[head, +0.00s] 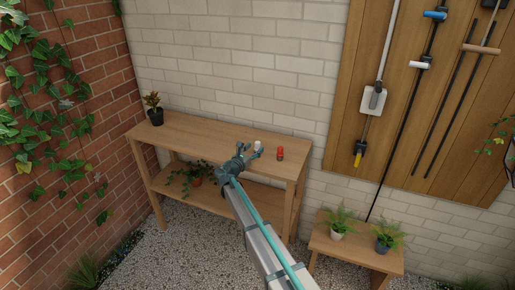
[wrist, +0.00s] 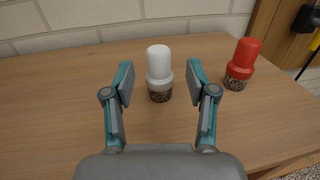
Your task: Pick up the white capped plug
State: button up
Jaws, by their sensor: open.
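The white capped plug (wrist: 159,62) stands upright on the wooden bench top (wrist: 50,115). It has a white cap, a grey collar and a dark speckled base. In the wrist view my gripper (wrist: 159,80) is open, with one finger on each side of the plug and a visible gap to each. In the head view the plug's white cap (head: 257,145) shows just beyond my gripper (head: 247,152), and its lower part is hard to make out there.
A red capped plug (wrist: 243,62) stands to the right of the white one; it also shows in the head view (head: 280,154). A potted plant (head: 155,115) stands at the bench's left end. Another plant (head: 196,179) sits on the lower shelf. The brick wall (wrist: 100,20) rises behind.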

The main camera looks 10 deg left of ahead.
aim_at(256, 146)
jog(key=p+x, duration=0.1)
jog(key=x, duration=0.2)
jog(key=shift+w+d, duration=0.1)
jog(key=shift+w, duration=0.2)
jog(key=shift+f, duration=0.1)
jog(key=shift+c, duration=0.2)
grip_shut()
